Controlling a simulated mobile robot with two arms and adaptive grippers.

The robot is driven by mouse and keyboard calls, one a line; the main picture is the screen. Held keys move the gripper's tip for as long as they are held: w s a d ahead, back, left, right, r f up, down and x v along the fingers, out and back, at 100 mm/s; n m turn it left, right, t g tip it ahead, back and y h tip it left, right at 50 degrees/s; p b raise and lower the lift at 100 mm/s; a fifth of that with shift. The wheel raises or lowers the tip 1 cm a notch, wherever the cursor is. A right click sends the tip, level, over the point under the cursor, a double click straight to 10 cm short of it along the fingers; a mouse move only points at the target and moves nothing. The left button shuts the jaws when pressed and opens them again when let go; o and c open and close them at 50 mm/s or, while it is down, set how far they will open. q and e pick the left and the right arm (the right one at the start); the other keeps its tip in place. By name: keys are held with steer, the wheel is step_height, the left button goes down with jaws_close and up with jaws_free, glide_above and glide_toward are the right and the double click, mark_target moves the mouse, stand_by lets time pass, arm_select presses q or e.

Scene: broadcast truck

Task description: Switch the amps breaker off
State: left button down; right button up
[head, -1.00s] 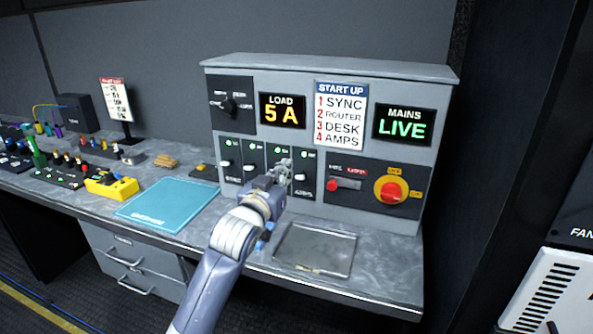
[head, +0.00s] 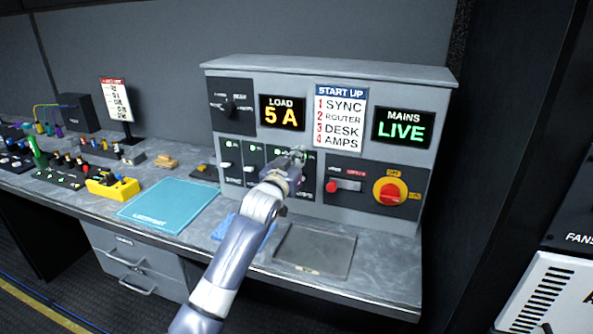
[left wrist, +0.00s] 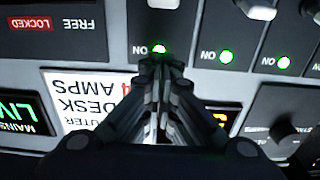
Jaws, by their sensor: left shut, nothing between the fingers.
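The breaker panel (head: 238,178) is at the lower left of the grey power cabinet's face. My left gripper (head: 297,153) is shut and empty at the panel's right end, high near the row of lamps. The left wrist view is upside down. There the closed fingertips (left wrist: 160,62) lie just below the green lit ON lamp (left wrist: 160,48) of the breaker nearest the FREE/LOCKED label. That is the amps breaker; its lever (left wrist: 163,4) shows only partly at the top edge. The gripper hides it in the head view. I cannot tell whether the fingertips touch the panel.
The load display (head: 282,111) reads 5 A and the mains display (head: 403,128) reads LIVE. A red and yellow rotary switch (head: 390,191) is to the right. A flat tray (head: 314,250) and a teal mat (head: 168,207) lie on the desk below.

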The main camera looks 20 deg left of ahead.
arm_select(q)
steer(key=f, duration=0.2)
steer(key=s+f, duration=0.1)
steer(key=shift+f+p, duration=0.35)
steer(key=shift+f, duration=0.05)
steer(key=shift+s+f, duration=0.1)
steer(key=shift+s+f+t+b, duration=0.1)
steer(key=shift+f+t+b, duration=0.1)
steer(key=shift+t+b, duration=0.4)
